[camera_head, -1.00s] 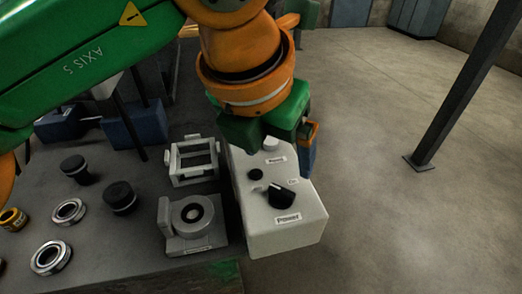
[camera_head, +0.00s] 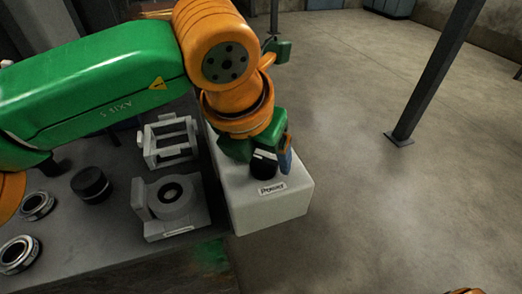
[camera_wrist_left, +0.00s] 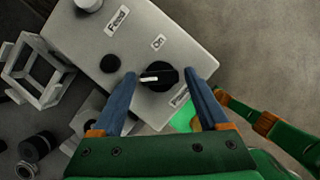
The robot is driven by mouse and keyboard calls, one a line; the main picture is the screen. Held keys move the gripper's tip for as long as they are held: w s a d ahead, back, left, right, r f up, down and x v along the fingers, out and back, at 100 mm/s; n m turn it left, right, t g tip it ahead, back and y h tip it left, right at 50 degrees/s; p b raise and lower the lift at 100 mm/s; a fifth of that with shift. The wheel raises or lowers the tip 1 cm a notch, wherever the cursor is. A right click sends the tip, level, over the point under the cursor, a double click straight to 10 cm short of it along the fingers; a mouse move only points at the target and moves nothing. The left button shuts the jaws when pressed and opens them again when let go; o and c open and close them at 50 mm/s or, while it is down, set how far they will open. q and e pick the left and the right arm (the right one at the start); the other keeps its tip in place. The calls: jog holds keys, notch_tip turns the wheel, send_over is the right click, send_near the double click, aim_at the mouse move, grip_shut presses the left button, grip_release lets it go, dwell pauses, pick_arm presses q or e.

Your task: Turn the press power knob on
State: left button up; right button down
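The black power knob (camera_head: 264,165) sits on top of a white control box (camera_head: 268,208), above the "Power" label (camera_head: 272,189). In the left wrist view the knob (camera_wrist_left: 167,76) has a white pointer mark aimed left, with an "On" label (camera_wrist_left: 158,42) beside it. My left gripper (camera_head: 270,160) is over the knob in the head view. In the left wrist view my left gripper (camera_wrist_left: 160,84) is open, with its blue fingers on either side of the knob; I cannot tell whether they touch it. My right gripper cannot be made out.
A small black button (camera_wrist_left: 110,63), a white knob (camera_wrist_left: 89,4) and a "Feed" label (camera_wrist_left: 117,20) are on the same box. A grey fixture (camera_head: 172,205) and an open frame (camera_head: 168,142) stand left of the box. Open floor lies to its right.

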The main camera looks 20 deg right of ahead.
pick_arm(q)
jog(key=c, duration=1)
jog(key=shift+m, duration=0.4)
jog(key=m+g+h+p, duration=0.1)
jog(key=m, duration=0.1)
jog(key=shift+w+r+m+p, duration=0.1)
jog(key=shift+r+m+p, duration=0.05)
jog(key=shift+m+p, duration=0.2)
jog(key=m+g+p, duration=0.1)
jog(key=m, duration=0.2)
jog(key=shift+a+r+p, duration=0.1)
jog(key=shift+p, duration=0.3)
jog(key=m+g+p, duration=0.1)
jog(key=m+p, duration=0.1)
jog(key=m+g+p, duration=0.1)
jog(key=m+p, duration=0.1)
jog(key=m+g+p, duration=0.1)
jog(key=m+p, duration=0.2)
jog(key=shift+w+r, duration=0.1)
jog(key=shift+w, duration=0.15)
jog(key=m+p, duration=0.2)
jog(key=m, duration=0.1)
jog(key=shift+g, duration=0.4)
jog(key=shift+w+f+m+y+p, duration=0.1)
jog(key=shift+f+m+y+p, duration=0.2)
jog(key=shift+m+p, duration=0.5)
